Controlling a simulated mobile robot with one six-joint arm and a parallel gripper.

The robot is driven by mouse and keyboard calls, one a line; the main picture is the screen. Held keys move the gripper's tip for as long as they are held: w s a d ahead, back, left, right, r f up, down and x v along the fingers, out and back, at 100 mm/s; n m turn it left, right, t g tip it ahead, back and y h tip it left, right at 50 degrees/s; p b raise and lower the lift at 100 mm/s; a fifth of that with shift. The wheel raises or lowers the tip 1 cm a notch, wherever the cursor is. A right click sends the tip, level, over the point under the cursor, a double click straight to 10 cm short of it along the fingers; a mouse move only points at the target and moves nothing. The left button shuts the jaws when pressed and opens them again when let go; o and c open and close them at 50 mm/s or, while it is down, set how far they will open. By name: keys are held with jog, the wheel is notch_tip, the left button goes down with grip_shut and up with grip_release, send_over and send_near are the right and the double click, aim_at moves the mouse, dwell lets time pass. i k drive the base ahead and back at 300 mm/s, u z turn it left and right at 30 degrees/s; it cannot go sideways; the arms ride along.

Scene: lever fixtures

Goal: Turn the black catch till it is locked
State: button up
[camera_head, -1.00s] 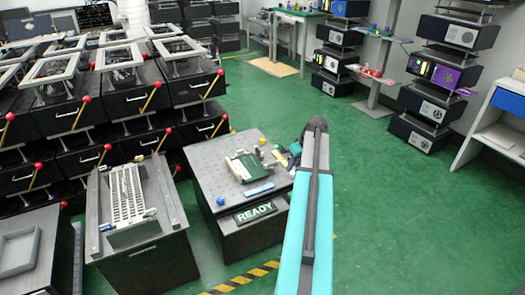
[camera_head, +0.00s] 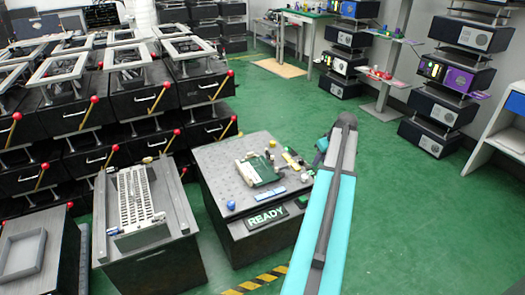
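I cannot make out the black catch with certainty at this size. A small workbench (camera_head: 222,188) with a dark perforated top carries a green fixture (camera_head: 257,172) with a pale part on it, and small blue, white and yellow pieces. My arm (camera_head: 330,225) rises from the bottom edge, and its far end drops behind the elbow at the bench's right edge. My gripper shows at most as a small dark shape (camera_head: 317,161) there, partly hidden by the arm. Its fingers cannot be told apart, nor whether it touches anything.
A READY sign (camera_head: 265,217) is on the bench front. A cabinet with a white keyboard-like panel (camera_head: 135,196) stands left of it. Black drawer units with red-knobbed levers (camera_head: 93,99) fill the left. Green floor (camera_head: 420,215) is open on the right.

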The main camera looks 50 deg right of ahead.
aim_at(269, 156)
jog(key=i, duration=0.85)
jog(key=z, duration=0.05)
